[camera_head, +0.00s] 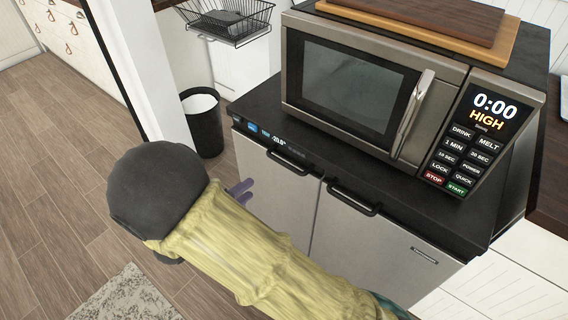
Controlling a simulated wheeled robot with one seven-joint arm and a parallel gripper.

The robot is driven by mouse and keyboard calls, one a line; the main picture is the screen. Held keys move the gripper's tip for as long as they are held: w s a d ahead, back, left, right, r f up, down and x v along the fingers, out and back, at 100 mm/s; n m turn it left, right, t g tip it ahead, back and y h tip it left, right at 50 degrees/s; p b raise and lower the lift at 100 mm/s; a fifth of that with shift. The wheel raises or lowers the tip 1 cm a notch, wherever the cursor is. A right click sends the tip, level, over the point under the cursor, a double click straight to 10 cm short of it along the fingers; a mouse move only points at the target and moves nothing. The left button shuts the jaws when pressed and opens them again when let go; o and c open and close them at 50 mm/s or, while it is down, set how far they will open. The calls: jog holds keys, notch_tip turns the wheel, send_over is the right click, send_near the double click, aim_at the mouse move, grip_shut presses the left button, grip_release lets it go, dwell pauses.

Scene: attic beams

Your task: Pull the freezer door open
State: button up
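The freezer (445,215) is a low cabinet with a black top and two pale grey doors. The left door (285,200) and the right door (365,250) both look closed. Each has a black bar handle near its top edge, the left handle (288,162) and the right handle (352,201). My arm in a yellow covering crosses in front of the doors and hides their lower parts. The rest of the gripper is hidden, and no grasp is visible.
A microwave (340,85) stands on the freezer, with wooden boards (430,30) on top. A black bin (204,125) and a white post (145,70) stand to the left. A wire basket (228,20) is behind. Wooden floor (55,170) is clear at left; a rug (125,297) lies in front.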

aim_at(284, 162)
jog(key=b+x, duration=0.1)
jog(key=x, duration=1.5)
jog(key=shift+w, duration=0.1)
grip_shut()
